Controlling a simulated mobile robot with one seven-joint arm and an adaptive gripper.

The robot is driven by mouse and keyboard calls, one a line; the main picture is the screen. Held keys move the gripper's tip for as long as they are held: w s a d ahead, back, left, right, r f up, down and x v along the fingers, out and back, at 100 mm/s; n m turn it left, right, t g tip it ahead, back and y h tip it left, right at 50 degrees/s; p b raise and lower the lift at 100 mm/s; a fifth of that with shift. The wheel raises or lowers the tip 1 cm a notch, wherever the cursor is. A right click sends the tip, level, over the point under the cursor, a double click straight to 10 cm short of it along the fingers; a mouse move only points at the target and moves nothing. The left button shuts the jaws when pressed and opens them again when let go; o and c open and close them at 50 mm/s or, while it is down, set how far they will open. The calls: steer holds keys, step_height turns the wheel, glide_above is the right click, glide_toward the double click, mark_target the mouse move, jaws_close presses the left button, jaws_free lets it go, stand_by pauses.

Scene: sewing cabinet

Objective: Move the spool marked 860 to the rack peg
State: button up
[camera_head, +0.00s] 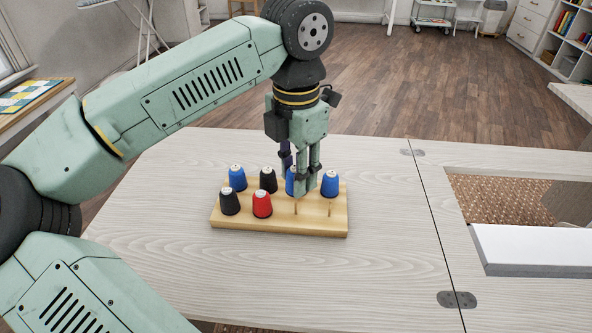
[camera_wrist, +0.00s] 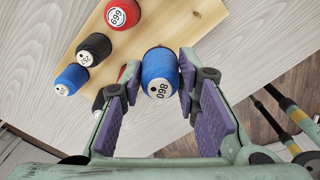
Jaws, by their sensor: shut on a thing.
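The blue spool marked 860 (camera_wrist: 158,82) is between the purple finger pads of my gripper (camera_wrist: 166,90), its label facing the wrist camera. My gripper (camera_head: 301,180) is shut on it over the right half of the wooden rack (camera_head: 280,229). In the head view only a blue edge of this spool (camera_head: 290,181) shows beside the fingers. A thin bare rack peg (camera_head: 296,208) shows just below the gripper. Another bare peg (camera_head: 330,208) stands to its right. The spool appears raised above the board.
The rack also holds a right blue spool (camera_head: 330,184), left blue spool (camera_head: 237,178), back black spool (camera_head: 268,179), front black spool (camera_head: 229,202) and red spool (camera_head: 262,205). The red spool marked 669 (camera_wrist: 118,13) shows in the wrist view. The pale tabletop (camera_head: 180,265) is otherwise clear nearby.

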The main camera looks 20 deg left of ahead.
steer(key=shift+f+b, duration=0.55)
steer(key=shift+f, duration=0.2)
steer(key=shift+f+b, duration=1.3)
steer(key=shift+f, duration=0.25)
steer(key=o, duration=0.9)
steer(key=shift+o, duration=0.2)
step_height(320, 180, up, 12)
stand_by(0.5)
